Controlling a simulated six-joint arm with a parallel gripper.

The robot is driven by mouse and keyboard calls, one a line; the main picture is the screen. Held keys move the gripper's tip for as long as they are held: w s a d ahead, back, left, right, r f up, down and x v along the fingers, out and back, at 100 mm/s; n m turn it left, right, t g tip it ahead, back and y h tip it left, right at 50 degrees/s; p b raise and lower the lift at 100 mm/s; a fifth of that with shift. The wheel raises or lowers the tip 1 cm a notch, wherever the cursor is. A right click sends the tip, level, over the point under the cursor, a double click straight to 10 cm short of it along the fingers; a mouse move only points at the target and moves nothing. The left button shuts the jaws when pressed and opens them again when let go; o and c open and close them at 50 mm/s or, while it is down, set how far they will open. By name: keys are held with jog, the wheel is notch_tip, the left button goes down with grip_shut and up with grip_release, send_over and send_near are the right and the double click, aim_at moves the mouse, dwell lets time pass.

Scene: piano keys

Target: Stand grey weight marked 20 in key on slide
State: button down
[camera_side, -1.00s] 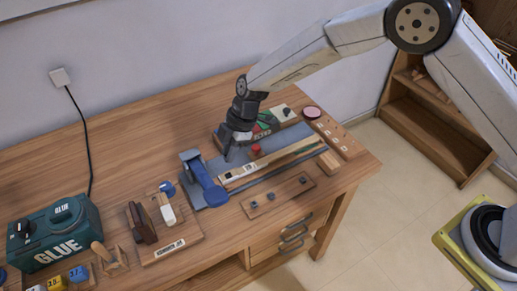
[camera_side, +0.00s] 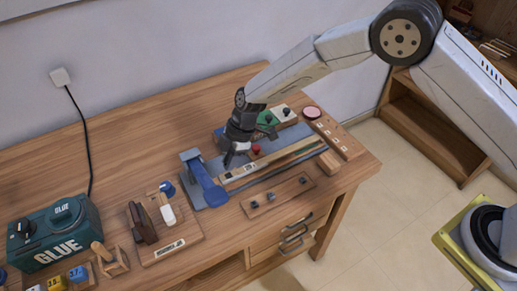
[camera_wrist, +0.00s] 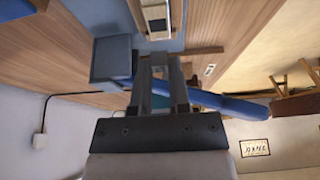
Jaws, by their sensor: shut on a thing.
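My gripper (camera_side: 230,160) is low over the slide board, just behind the pale key strip (camera_side: 240,172). I cannot tell whether the held piece touches the key.
A blue lever (camera_side: 207,186) stands just left of the gripper. A red knob (camera_side: 256,149) is close on its right. A wooden board with several dark knobs (camera_side: 278,195) lies in front. A green GLUE box (camera_side: 60,232) is far left. The back left of the table is clear.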

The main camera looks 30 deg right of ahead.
aim_at(226, 178)
jog(key=shift+f, duration=0.85)
jog(key=shift+f, duration=1.05)
dwell(2.5)
jog(key=shift+c, duration=0.5)
grip_release()
jog(key=shift+r, duration=0.2)
jog(key=shift+r, duration=3.35)
